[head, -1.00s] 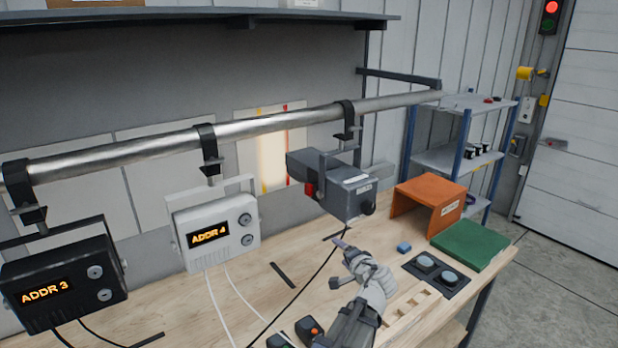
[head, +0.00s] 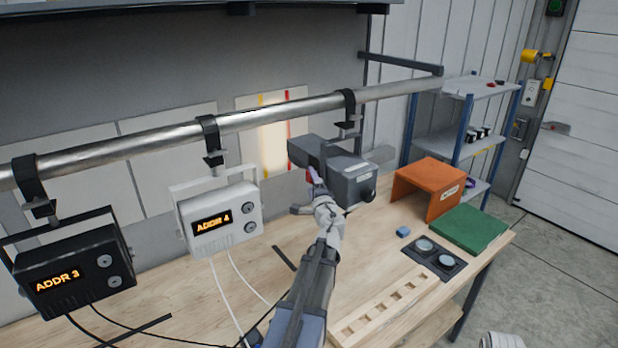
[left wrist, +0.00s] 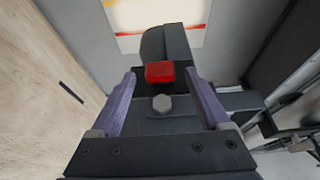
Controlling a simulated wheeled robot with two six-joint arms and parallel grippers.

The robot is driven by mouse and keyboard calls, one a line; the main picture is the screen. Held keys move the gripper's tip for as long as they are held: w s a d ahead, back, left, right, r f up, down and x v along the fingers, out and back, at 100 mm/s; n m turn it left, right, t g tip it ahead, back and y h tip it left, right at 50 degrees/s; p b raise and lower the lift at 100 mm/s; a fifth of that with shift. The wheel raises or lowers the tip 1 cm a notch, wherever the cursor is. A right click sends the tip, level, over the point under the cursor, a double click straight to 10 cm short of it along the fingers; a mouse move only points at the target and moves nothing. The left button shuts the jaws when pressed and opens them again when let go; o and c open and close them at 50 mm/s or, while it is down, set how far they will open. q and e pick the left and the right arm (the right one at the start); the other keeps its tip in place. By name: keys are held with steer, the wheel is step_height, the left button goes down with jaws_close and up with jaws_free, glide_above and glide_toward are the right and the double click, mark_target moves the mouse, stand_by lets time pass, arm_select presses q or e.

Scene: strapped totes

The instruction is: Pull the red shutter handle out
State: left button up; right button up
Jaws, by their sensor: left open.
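The red shutter handle (left wrist: 160,72) is a small red block on the side of the dark grey lamp housing (head: 353,182), which hangs from the pipe. In the left wrist view it lies between the tips of my open left gripper (left wrist: 161,76), with a gap on both sides. A grey bolt head (left wrist: 162,104) sits just below it in that view. In the head view my left gripper (head: 305,195) is at the lamp's left side and largely hides the handle. My right gripper is not in view.
The metal pipe (head: 270,117) runs above, carrying a white ADDR 4 box (head: 227,232) and a black ADDR 3 box (head: 75,262). An orange cover (head: 428,183), green mat (head: 470,228) and button panel (head: 434,258) are on the bench at right. Cables hang below the boxes.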

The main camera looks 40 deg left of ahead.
mark_target(310, 179)
arm_select(q)
steer(key=x, duration=0.4)
steer(key=shift+w+a, duration=0.1)
steer(key=shift+a, duration=0.05)
steer(key=shift+c, duration=0.2)
jaws_close()
stand_by(1.0)
